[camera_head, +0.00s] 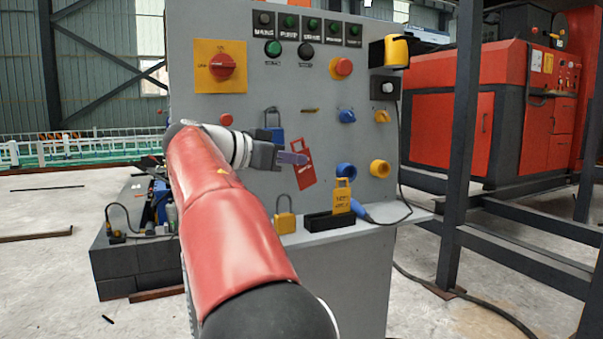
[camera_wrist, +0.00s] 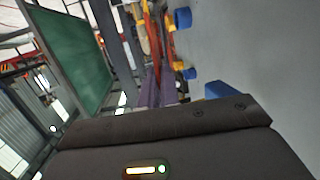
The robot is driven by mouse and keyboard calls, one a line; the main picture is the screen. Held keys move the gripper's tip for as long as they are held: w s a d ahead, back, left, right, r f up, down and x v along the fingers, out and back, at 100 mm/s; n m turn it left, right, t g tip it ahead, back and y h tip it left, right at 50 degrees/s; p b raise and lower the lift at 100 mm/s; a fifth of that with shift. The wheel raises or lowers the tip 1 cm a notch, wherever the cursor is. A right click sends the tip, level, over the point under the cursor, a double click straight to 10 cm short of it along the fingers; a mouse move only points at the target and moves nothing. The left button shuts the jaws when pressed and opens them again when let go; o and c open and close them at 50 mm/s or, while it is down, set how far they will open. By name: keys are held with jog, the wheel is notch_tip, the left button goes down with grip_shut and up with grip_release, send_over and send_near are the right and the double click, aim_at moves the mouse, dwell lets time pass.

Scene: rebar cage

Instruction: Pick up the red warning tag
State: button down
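The red warning tag (camera_head: 304,172) shows in front of the grey panel, tilted, with pale lettering on it. My gripper (camera_head: 298,158) points at the panel from the left, and its purple fingertips overlap the tag's upper left part in the head view. In the wrist view the two purple fingers (camera_wrist: 158,88) lie close together. A red strip (camera_wrist: 155,45), which looks like the tag seen nearly edge-on, runs down to between them. Whether the fingers touch or grip the tag is hidden.
The grey panel (camera_head: 240,110) carries several knobs and buttons. A blue padlock (camera_head: 274,125) is left of the tag. A yellow padlock (camera_head: 285,215), a black tray (camera_head: 328,221) and a yellow tag (camera_head: 343,196) are below. A dark steel post (camera_head: 460,140) stands at right.

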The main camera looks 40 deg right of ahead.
jog(key=a+r+y+p, duration=0.1)
jog(key=a+y+p, duration=0.2)
jog(key=a, duration=1.7)
jog(key=shift+w+r+y+p, duration=0.3)
jog(key=shift+w+p, duration=0.1)
jog(key=shift+w, duration=0.05)
